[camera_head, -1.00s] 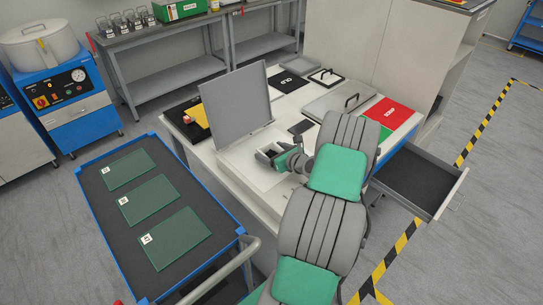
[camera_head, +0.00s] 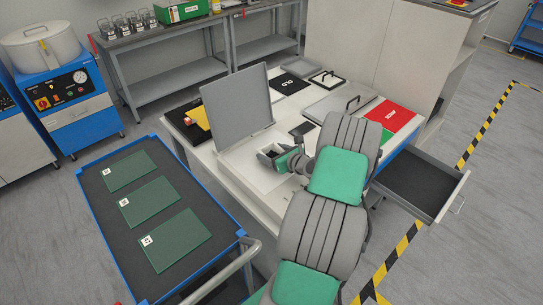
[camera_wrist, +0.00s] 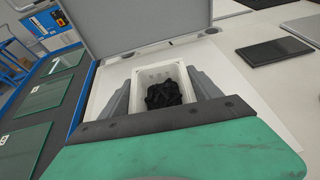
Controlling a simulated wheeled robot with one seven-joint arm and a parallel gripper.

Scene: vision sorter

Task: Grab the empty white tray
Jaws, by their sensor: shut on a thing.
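A small white tray (camera_wrist: 160,74) sits between the two grey fingers of my gripper (camera_head: 271,156), which is shut on it. In the wrist view the tray is not empty: a lumpy black mass (camera_wrist: 163,95) lies inside it. The gripper is low over a white panel (camera_wrist: 111,92) in front of a raised grey lid (camera_head: 236,108). I cannot tell whether the tray touches the panel.
A blue-edged cart with several green glass plates (camera_head: 174,240) stands to the left. An open drawer (camera_head: 415,182) juts out at the right. A dark flat device (camera_wrist: 273,51), a handled grey lid (camera_head: 340,103) and a red sheet (camera_head: 390,115) lie on the worktop.

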